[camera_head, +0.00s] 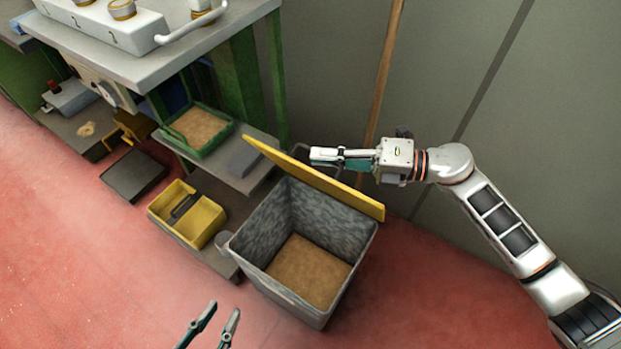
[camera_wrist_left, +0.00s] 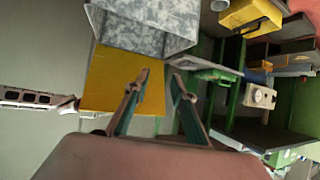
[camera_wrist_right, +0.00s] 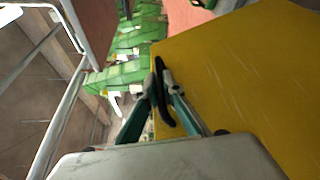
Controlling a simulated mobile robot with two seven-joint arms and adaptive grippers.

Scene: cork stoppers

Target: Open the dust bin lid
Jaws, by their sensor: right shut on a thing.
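The grey mottled dust bin (camera_head: 335,225) stands open on the red floor, with brown material inside. Its yellow lid (camera_head: 345,193) is raised steeply along the bin's far edge. My right gripper (camera_head: 325,156) is behind the lid's upper edge. In the right wrist view its fingers (camera_wrist_right: 168,92) are shut on the black lid handle (camera_wrist_right: 163,100) beside the yellow lid face (camera_wrist_right: 245,70). My left gripper (camera_head: 215,322) is open and empty, low in the head view. The left wrist view shows its parted fingers (camera_wrist_left: 160,82), with the lid (camera_wrist_left: 105,85) and bin (camera_wrist_left: 150,25) beyond.
A workbench (camera_head: 175,55) with a lower shelf stands left of the bin. A yellow toolbox (camera_head: 187,212) and a green tray (camera_head: 200,130) rest there. A grey wall (camera_head: 500,150) and a wooden pole (camera_head: 387,75) are behind. The red floor in front is clear.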

